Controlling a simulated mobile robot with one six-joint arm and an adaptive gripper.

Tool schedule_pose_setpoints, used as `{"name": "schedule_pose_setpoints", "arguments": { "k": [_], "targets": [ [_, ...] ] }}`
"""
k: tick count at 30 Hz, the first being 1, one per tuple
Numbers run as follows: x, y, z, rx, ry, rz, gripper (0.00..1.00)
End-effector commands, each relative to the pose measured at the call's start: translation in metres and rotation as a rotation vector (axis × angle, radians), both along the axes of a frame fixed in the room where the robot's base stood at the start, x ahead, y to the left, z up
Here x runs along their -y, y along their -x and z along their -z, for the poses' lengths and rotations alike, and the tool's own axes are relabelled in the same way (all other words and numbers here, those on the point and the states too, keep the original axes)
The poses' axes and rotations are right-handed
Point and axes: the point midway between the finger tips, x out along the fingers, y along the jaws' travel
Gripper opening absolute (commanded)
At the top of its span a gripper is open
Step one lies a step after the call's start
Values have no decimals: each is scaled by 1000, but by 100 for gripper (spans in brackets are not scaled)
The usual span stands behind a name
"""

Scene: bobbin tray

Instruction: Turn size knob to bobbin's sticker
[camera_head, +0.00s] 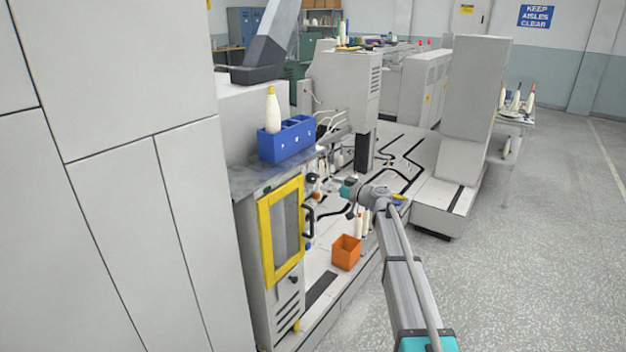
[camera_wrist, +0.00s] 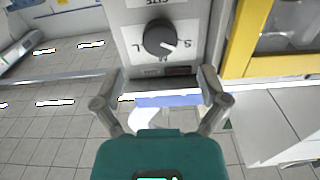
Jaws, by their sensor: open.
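The black round size knob (camera_wrist: 159,38) is on a grey panel at the top of the wrist view, with letters around it. Its white pointer is aimed right and slightly down in that view, towards the letter at the right, which looks like S. My gripper (camera_wrist: 163,82) is open and empty, with its fingertips below the knob in the picture and apart from it. In the head view my gripper (camera_head: 322,184) is beside the grey machine. A cream bobbin (camera_head: 272,112) stands upright in the blue tray (camera_head: 283,148); I cannot make out its sticker.
A yellow-framed door (camera_head: 268,238) is on the machine left of my arm; its yellow frame also shows in the wrist view (camera_wrist: 243,38). An orange bin (camera_head: 346,253) stands lower down, with white bobbins near it. The floor at right is clear.

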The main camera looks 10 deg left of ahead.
Motion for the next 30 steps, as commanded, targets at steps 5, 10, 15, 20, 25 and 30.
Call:
{"name": "schedule_pose_setpoints", "arguments": {
  "k": [5, 10, 15, 20, 25, 30],
  "targets": [
    [-26, -15, 0, 0, 0, -1, 93],
    [-45, -25, 0, 0, 0, -2, 93],
    [-57, -30, 0, 0, 0, -1, 93],
    [-62, -32, 0, 0, 0, -1, 93],
    [-62, -32, 0, 0, 0, -1, 93],
    [-62, -32, 0, 0, 0, -1, 82]
  ]
}}
